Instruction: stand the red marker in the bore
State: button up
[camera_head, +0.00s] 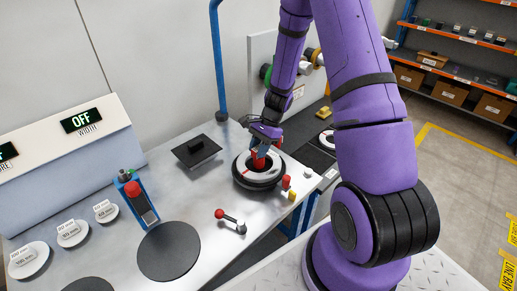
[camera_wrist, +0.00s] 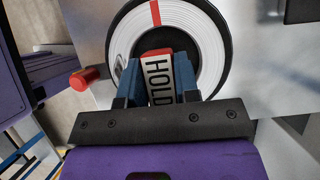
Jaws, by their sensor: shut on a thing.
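The red marker (camera_head: 258,161) carries a white plate reading HOLD, which faces the camera in the wrist view (camera_wrist: 158,77). My gripper (camera_head: 264,146) is shut on the marker; its blue fingers (camera_wrist: 158,82) grip it from both sides. The coil is a white ring with a red stripe (camera_wrist: 190,22) and a dark bore. It lies on a black round base on the bench (camera_head: 257,185). The marker is over the bore in both views. I cannot tell whether its lower end is inside the bore or just above it, as the gripper hides part of it.
A red button (camera_head: 286,182) and a yellow one (camera_head: 292,195) stand right of the coil. A blue post (camera_head: 219,70) rises behind. A dark disc (camera_head: 168,251) lies nearer.

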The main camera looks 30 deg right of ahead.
jog(key=shift+f, duration=0.25)
jog(key=o, duration=1)
jog(key=a+r+v, duration=0.1)
jog(key=a+v, duration=0.1)
jog(key=v, duration=1.4)
jog(key=shift+s+a+r, duration=0.2)
jog(key=shift+s, duration=0.05)
jog(key=s+a+r+n+t+h, duration=0.2)
jog(key=s+a+r+n, duration=0.35)
jog(key=s+r, duration=0.4)
jog(key=s+a+r+n+t+h, duration=0.2)
jog(key=s+a+r+n, duration=0.4)
jog(key=r, duration=0.6)
jog(key=s+r+n+t+h, duration=0.1)
jog(key=s+n, duration=0.3)
jog(key=s, duration=0.5)
jog(key=shift+s+r+t+h, duration=0.15)
jog(key=shift+r+t+h, duration=0.25)
jog(key=shift+r+t, duration=0.25)
